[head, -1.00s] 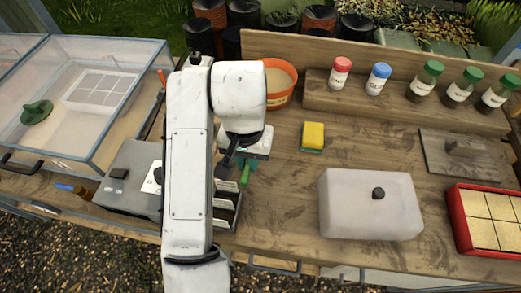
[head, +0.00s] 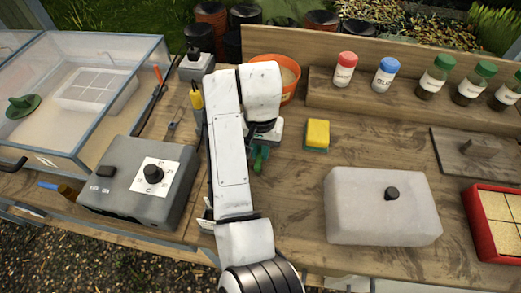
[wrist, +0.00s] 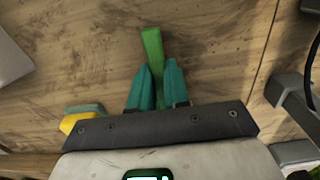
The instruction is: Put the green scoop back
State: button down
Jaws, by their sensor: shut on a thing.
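The green scoop shows as a bright green strip (wrist: 152,50) in the wrist view, between my teal fingertips. My gripper (wrist: 157,75) is shut on it. In the head view my gripper (head: 261,152) is over the wooden bench, below the orange pot and left of the sponge. Only a small green part of the scoop shows there; my arm hides the rest. I cannot tell how high it is above the bench.
An orange pot (head: 290,85) is behind my arm. A yellow-green sponge (head: 317,134), white lidded box (head: 383,215) and red tray (head: 482,237) are to the right. A grey dial box (head: 122,190) and glazed case (head: 90,140) are left. Bare bench lies around the sponge.

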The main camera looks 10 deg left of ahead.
aim_at(260, 151)
jog(key=shift+f, duration=0.3)
jog(key=shift+f, duration=0.15)
jog(key=c, duration=1.1)
grip_release()
notch_tip(260, 151, up, 12)
jog(key=p, duration=0.3)
